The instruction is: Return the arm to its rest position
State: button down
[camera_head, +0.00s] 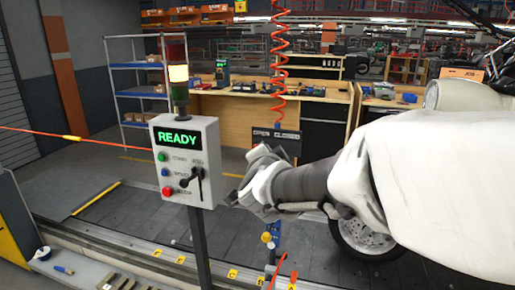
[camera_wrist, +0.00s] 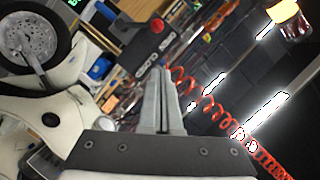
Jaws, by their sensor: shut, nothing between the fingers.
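My arm (camera_head: 430,170) reaches in from the right in the head view, large and white, with a grey section toward its end. My gripper (camera_head: 232,198) is at the arm's left end, just right of the grey control box (camera_head: 184,145) and its black lever. In the wrist view my gripper's fingers (camera_wrist: 163,85) are together with nothing between them. The control box shows a green READY display, with green, blue and red buttons on its face. From the head view I cannot tell whether the gripper touches the box or lever.
A stack light (camera_head: 178,73) stands above the box. A red coiled hose (camera_head: 280,50) hangs behind; it also shows in the wrist view (camera_wrist: 215,110). A wheel (camera_head: 362,238) is partly hidden behind my arm. A wooden workbench (camera_head: 250,108) and blue shelving (camera_head: 138,92) stand at the back.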

jog(key=shift+s, duration=0.25)
jog(key=shift+s+r, duration=0.1)
jog(key=s+d+f+n+g, duration=0.3)
jog(key=s+n, duration=0.1)
jog(key=s, duration=0.5)
jog(key=s+d+f+n+g, duration=0.3)
jog(key=s+g, duration=0.1)
jog(key=s, duration=0.5)
jog(key=s+d+f+n+g+y, duration=0.1)
jog(key=s+d+f+n+g, duration=0.2)
jog(key=s, duration=0.6)
jog(key=shift+s+d+f+n, duration=0.25)
jog(key=shift+d+n, duration=0.35)
jog(key=shift+n, duration=0.2)
jog(key=shift+a, duration=0.1)
